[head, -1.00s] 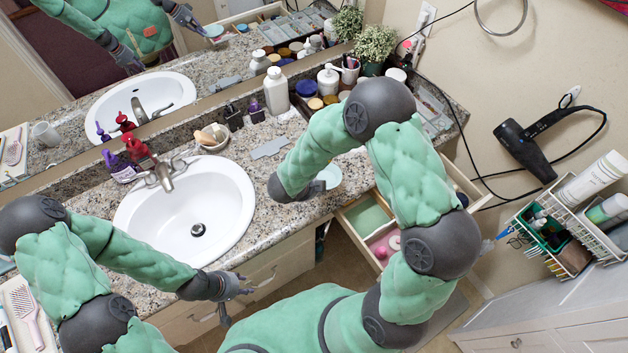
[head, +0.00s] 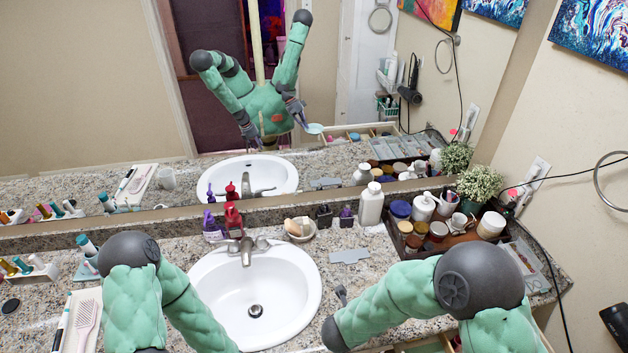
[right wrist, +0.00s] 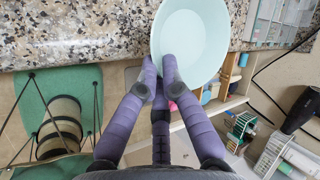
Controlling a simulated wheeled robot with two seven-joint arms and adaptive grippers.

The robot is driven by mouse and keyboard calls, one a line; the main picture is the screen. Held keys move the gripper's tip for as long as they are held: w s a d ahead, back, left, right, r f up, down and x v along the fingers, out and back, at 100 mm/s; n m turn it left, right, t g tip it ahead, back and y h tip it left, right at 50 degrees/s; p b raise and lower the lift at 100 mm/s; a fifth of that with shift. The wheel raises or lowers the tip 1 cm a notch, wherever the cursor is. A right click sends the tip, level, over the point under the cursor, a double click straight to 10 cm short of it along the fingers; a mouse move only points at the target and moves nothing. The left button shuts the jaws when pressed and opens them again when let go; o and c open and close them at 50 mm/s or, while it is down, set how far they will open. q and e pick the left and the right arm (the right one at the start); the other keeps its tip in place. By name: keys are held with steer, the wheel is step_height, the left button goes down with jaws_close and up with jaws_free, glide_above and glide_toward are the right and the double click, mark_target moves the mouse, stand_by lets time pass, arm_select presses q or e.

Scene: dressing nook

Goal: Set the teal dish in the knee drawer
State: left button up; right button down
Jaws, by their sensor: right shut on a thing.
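The teal dish (right wrist: 190,45) is a shallow pale round dish. In the right wrist view my right gripper (right wrist: 160,78) is shut on its near rim, holding it by the counter's front edge. In the head view the dish shows only in the mirror (head: 315,128); my right arm hides it directly. The knee drawer (right wrist: 222,104) is open beside and beyond the dish, with things inside; the dish covers part of it. In the head view a sliver of it (head: 425,346) shows at the bottom edge. My left gripper shows only as a small mirror reflection (head: 252,134), its fingers unclear.
The granite counter holds a white sink (head: 255,295), a white bottle (head: 371,204), a tray of jars (head: 437,231) and a plant (head: 483,186). A hair dryer (right wrist: 303,108) and wire baskets (right wrist: 270,150) are at the right.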

steer(key=w+a+n+t+y, duration=0.2)
steer(key=w+a+n+y, duration=0.3)
steer(key=w+n, duration=0.45)
steer(key=s+d+n+g+y, duration=0.1)
steer(key=d+n+g+y, duration=0.1)
steer(key=n, duration=0.3)
steer(key=s+d+r+n+g+y+b, duration=0.1)
steer(key=d+n+g+y, duration=0.1)
steer(key=n, duration=0.3)
steer(key=s+d+r+n+g+y+b, duration=0.1)
steer(key=d+n+g+y, duration=0.1)
steer(key=n, duration=0.4)
steer(key=shift+s+d+g+y, duration=0.1)
steer(key=shift+d+g+y, duration=0.25)
steer(key=shift+d, duration=0.2)
steer(key=shift+s+d+n+g, duration=0.25)
steer(key=shift+s+d+n, duration=0.1)
steer(key=shift+d+n, duration=0.1)
